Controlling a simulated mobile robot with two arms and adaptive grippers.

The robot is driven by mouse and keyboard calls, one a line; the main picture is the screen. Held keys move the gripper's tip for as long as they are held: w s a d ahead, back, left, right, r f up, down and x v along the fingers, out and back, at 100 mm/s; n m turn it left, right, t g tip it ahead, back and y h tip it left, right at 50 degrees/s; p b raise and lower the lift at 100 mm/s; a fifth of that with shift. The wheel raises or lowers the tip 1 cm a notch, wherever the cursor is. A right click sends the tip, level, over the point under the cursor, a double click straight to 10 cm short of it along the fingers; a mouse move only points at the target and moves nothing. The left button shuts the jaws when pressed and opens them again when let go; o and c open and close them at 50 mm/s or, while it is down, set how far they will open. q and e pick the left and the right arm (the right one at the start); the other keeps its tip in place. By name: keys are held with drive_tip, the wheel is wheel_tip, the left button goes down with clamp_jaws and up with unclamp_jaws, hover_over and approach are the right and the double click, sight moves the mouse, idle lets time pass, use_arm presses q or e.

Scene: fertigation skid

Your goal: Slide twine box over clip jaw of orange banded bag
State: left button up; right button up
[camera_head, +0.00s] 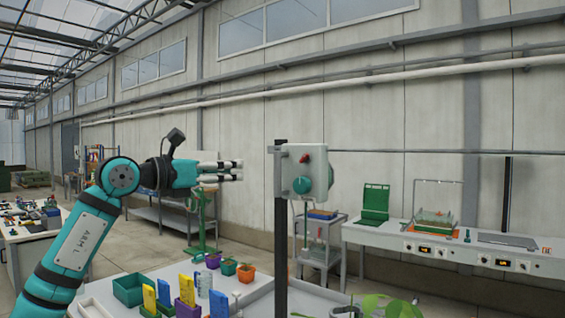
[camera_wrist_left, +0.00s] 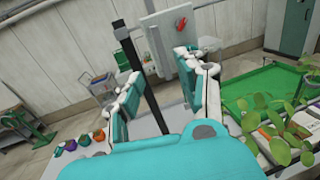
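My left gripper (camera_head: 242,170) is raised above the table at the centre-left of the head view, pointing right towards a post-mounted box. In the left wrist view my left gripper (camera_wrist_left: 155,78) has its two fingers wide apart, with nothing held between them. The black post and grey box show behind the gap. I cannot make out a twine box, a clip jaw or an orange banded bag in either view. My right gripper is not in view.
A black post (camera_head: 281,230) carries a grey box (camera_head: 304,172) with a teal knob. Small pots, including an orange one (camera_head: 245,273), and yellow and blue packets stand on the table below. A green tray (camera_wrist_left: 262,88) and leafy plants (camera_wrist_left: 265,135) are at right in the wrist view.

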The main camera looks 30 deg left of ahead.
use_arm(q)
drive_tip(key=p, duration=0.6)
hover_over(279, 191)
drive_tip(key=shift+w+a+f, duration=0.1)
drive_tip(key=shift+w+a, duration=0.15)
drive_tip(key=shift+a, duration=0.1)
clamp_jaws()
drive_tip(key=shift+w+f, duration=0.1)
drive_tip(key=shift+w, duration=0.05)
